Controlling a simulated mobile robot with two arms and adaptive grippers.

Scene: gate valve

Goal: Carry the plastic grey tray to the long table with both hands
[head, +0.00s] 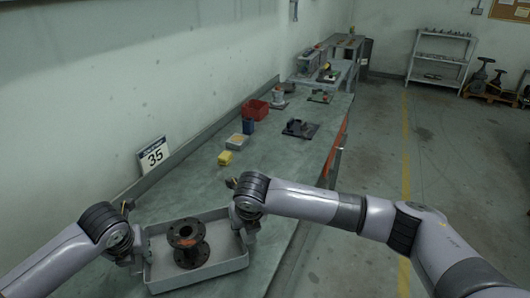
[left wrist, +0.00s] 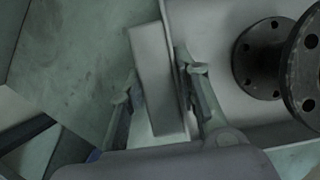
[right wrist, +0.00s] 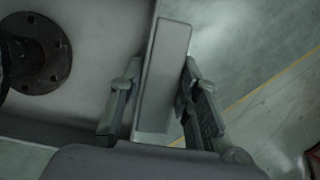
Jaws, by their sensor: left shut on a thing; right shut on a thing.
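The grey plastic tray (head: 203,281) is at the near end of the long table (head: 215,185) in the head view. A dark flanged valve part (head: 188,243) stands inside it; its flange also shows in the left wrist view (left wrist: 258,60) and the right wrist view (right wrist: 38,55). My left gripper (head: 135,262) is shut on the tray's left wall, with one finger on each side of the wall (left wrist: 158,80). My right gripper (head: 247,232) is shut on the tray's right wall (right wrist: 163,75) in the same way. I cannot tell whether the tray's underside touches the tabletop.
A yellow block (head: 225,158), a blue box (head: 248,127), a red bin (head: 256,109) and a dark fixture (head: 300,128) stand farther along the table. A sign reading 35 (head: 154,155) leans at the wall. The tabletop between sign and tray is mostly clear. Open floor lies right.

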